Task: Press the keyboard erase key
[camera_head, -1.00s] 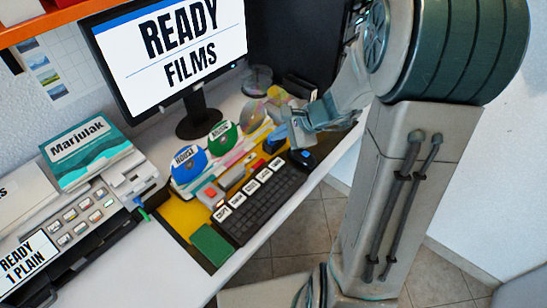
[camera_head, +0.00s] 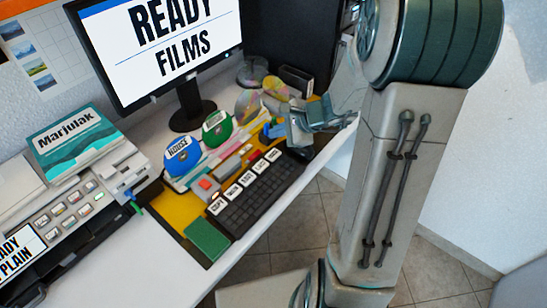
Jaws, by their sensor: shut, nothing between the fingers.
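The black keyboard (camera_head: 264,196) lies on the desk near its front edge. A row of several white labelled keys (camera_head: 240,183) runs along its back side. Their labels are too small to read surely, so I cannot tell which one is the erase key. My gripper (camera_head: 294,133) is shut and empty. It is above the desk, beyond the keyboard's far right end, and appears apart from the keys. The mouse seen earlier there is now hidden behind it.
A monitor (camera_head: 165,48) reading "READY FILMS" stands behind. A printer (camera_head: 75,205) is at the left. Floor shows at the right.

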